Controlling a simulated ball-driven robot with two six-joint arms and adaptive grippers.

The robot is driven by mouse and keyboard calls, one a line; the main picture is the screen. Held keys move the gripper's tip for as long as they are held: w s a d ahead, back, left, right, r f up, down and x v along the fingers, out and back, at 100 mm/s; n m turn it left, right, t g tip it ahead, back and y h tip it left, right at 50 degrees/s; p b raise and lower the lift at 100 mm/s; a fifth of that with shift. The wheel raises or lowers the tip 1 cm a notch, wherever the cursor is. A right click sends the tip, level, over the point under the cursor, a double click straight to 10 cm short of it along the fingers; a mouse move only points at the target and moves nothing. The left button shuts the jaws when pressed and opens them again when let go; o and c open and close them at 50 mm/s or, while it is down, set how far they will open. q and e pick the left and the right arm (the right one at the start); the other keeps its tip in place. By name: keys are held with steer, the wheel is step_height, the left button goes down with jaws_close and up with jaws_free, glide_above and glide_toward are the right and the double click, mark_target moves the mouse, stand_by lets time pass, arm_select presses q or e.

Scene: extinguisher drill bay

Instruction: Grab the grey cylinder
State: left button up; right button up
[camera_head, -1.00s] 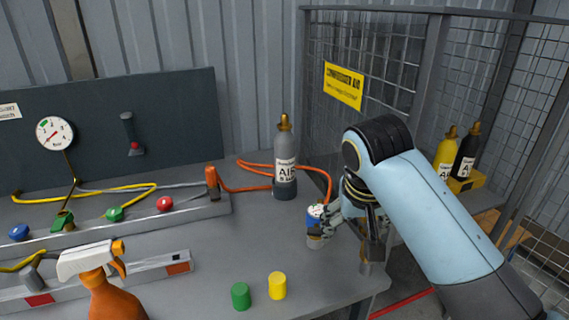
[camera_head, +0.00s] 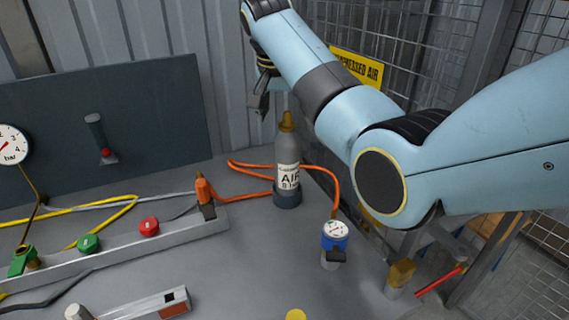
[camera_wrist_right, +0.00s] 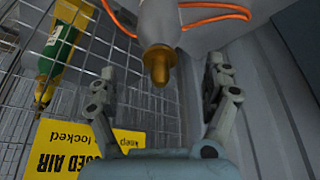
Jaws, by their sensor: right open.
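The grey cylinder (camera_head: 288,158) stands upright on the bench, with a brass valve on top and a white AIR label. An orange hose runs close by it. My right gripper (camera_head: 261,104) hangs above and slightly left of the valve in the head view. In the right wrist view, the cylinder's grey shoulder (camera_wrist_right: 160,18) and brass valve show at top centre, between the spread fingers of my open right gripper (camera_wrist_right: 160,75). No contact shows. My left gripper is not in view.
A blue gauge regulator (camera_head: 334,237) stands right of the cylinder on the orange hose (camera_head: 243,192). A manifold rail with a green knob (camera_head: 88,243) and a red knob (camera_head: 149,227) lies to the left. The mesh fence and yellow sign (camera_head: 358,66) are behind my right arm.

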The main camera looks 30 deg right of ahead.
mark_target(289, 136)
steer(key=shift+x, duration=1.25)
steer(key=x, duration=0.5)
steer(key=shift+f, duration=0.25)
steer(key=c, duration=0.4)
jaws_close()
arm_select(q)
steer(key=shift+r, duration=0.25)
arm_select(e)
steer(key=shift+w+r, duration=0.1)
steer(key=shift+r, duration=0.1)
